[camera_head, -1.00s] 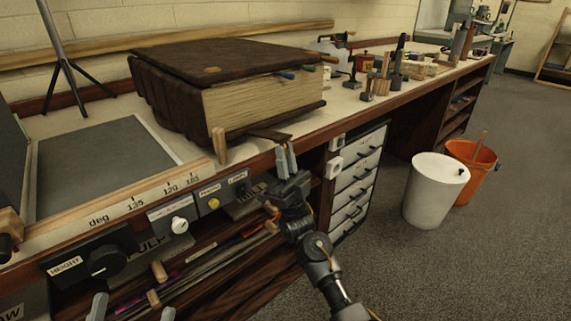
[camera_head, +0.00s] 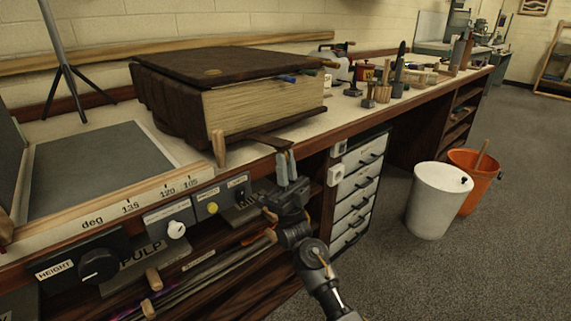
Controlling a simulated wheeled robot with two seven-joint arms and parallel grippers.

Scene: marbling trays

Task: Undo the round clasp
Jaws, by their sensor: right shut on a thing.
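A thick brown book (camera_head: 262,109) lies shut on the bench. A small round brass-coloured disc (camera_head: 211,72), which looks like the round clasp's stud, sits on its top cover near the front edge. A dark strap (camera_head: 262,141) sticks out from under the book's lower cover, over the bench edge. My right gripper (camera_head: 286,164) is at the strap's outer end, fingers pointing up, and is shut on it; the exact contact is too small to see. The strap is apart from the disc. My left gripper is not in view.
A wooden peg (camera_head: 218,148) stands upright at the book's near left corner. A grey tray (camera_head: 92,165) lies left of the book. Knobs and switches line the bench front. Tools stand further right on the bench. A white bin (camera_head: 437,201) and orange bucket (camera_head: 474,181) are on the floor.

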